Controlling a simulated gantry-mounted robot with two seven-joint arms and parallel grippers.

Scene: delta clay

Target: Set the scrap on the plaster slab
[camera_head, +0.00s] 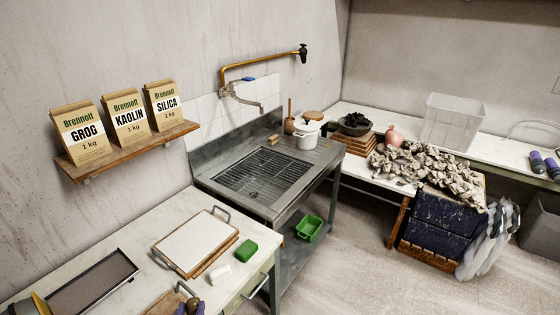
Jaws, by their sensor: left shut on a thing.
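The white plaster slab (195,243) lies flat in a wooden frame with metal handles on the pale worktop at the lower left. Its top is bare. My left gripper (191,305) shows at the bottom edge as dark purple fingertips, mostly cut off by the frame. It is shut on a small grey-brown lump, the scrap (192,301). The gripper and scrap are below the slab in the picture, apart from it.
A white block (220,273) and a green block (244,250) lie right of the slab. A dark shallow tray (92,284) lies to its left. A metal sink (263,178) stands behind. A heap of grey lumps (430,168) lies on the right-hand bench.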

